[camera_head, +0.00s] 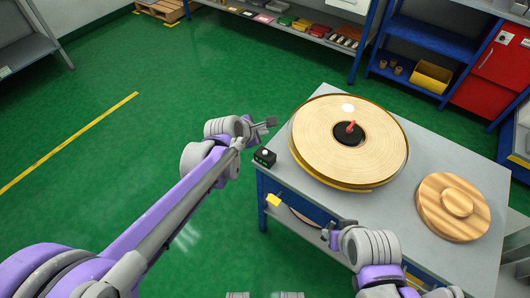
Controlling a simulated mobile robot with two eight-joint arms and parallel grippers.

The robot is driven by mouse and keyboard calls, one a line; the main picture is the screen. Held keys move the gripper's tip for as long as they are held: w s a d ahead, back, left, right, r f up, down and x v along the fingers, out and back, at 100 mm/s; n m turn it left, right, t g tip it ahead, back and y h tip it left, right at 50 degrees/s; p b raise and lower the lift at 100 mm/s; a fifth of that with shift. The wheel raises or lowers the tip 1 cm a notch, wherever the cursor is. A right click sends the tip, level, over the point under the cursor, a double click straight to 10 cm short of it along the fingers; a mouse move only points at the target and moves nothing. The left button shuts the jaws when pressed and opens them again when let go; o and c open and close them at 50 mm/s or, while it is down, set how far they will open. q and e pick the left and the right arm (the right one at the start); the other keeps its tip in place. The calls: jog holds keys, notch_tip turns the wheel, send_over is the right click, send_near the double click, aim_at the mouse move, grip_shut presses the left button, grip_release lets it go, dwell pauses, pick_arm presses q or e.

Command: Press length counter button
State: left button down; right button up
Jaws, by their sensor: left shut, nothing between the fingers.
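The length counter (265,157) is a small black box with a pale round button on top. It stands at the left edge of the grey table (440,160), beside the big tape roll. My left gripper (268,123) is shut and empty. In the picture it shows just above the counter, apart from it; its exact height over the button is hard to judge. My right gripper (335,230) is at the table's front edge, low in the picture. Its fingers are small, and I cannot tell whether they are open.
A large tape roll (325,135) with a black hub and red knob (351,126) covers the table's back left. A round wooden piece (434,210) lies at the right. A yellow part (273,201) sticks out at the front left. Green floor is clear to the left.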

pick_arm(q)
jog(key=b, duration=0.5)
send_over(263, 156)
notch_tip(263, 156, down, 8)
jog(key=shift+a+r, duration=0.1)
jog(key=shift+r, duration=0.1)
dwell(1.5)
jog(key=shift+f, duration=0.4)
jog(key=shift+f+b, duration=0.45)
jog(key=shift+b, duration=0.1)
dwell(0.4)
jog(key=shift+r, duration=0.15)
jog(key=shift+r+p, duration=0.65)
jog(key=shift+r, duration=0.1)
notch_tip(263, 156, up, 5)
jog(key=p, duration=0.3)
jog(key=shift+p, duration=0.3)
